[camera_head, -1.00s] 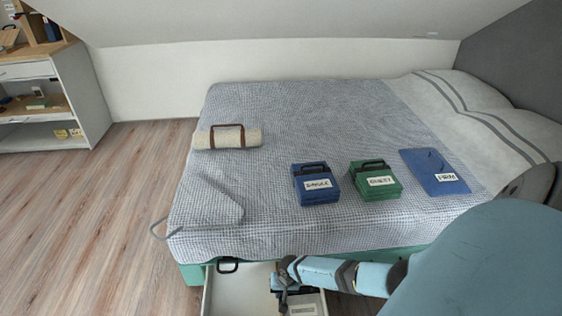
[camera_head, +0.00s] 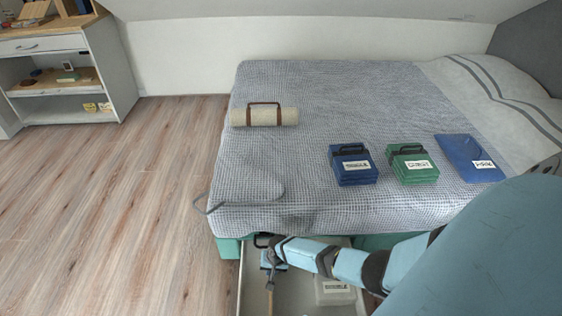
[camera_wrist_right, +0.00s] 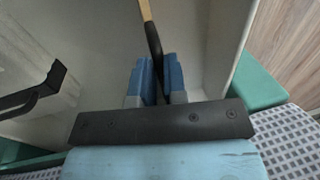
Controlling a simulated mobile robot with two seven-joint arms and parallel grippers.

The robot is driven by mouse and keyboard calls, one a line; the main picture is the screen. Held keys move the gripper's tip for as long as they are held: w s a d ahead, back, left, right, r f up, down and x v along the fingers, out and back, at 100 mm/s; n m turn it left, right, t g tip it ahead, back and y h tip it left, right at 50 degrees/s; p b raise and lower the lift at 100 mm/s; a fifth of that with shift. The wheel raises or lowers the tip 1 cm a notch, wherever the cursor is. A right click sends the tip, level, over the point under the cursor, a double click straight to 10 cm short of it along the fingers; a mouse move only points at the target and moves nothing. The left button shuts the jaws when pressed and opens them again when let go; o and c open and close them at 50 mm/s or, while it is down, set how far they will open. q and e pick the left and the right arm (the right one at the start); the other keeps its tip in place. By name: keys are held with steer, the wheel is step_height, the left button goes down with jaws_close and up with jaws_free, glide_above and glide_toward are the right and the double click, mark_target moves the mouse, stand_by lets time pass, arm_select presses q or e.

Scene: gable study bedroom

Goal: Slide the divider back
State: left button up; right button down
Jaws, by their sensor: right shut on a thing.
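The divider shows as a thin tan strip (camera_head: 270,299) standing in the open drawer, near its left side. In the right wrist view, its tan edge (camera_wrist_right: 146,10) runs to a black grip piece (camera_wrist_right: 153,42) that passes between my fingers. My right gripper (camera_head: 271,261) reaches down into the drawer at the bed end; its blue fingers (camera_wrist_right: 159,84) are shut on the divider's black piece. Most of the divider's face is hidden by the steep view. The drawer (camera_head: 242,285) is pale and pulled out from the bed's green base. My left gripper is out of view.
A pale labelled case (camera_head: 334,291) lies in the drawer right of the divider; its black handle (camera_wrist_right: 32,92) shows in the wrist view. On the bed (camera_head: 330,100) are a rolled blanket (camera_head: 264,115), blue cases (camera_head: 352,165), green cases (camera_head: 412,164) and a blue folder (camera_head: 468,158).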

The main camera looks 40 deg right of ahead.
arm_select(q)
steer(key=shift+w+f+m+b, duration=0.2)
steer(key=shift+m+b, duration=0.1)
steer(key=shift+b, duration=0.35)
arm_select(e)
steer(key=w+a, duration=0.5)
steer(key=a, duration=0.1)
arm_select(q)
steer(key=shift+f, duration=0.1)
arm_select(e)
steer(key=shift+w, duration=0.1)
steer(key=c, duration=1.3)
jaws_free()
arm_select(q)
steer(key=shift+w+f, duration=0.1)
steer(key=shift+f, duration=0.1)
arm_select(e)
steer(key=shift+o, duration=0.7)
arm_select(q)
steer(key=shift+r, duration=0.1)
arm_select(e)
steer(key=shift+r, duration=0.1)
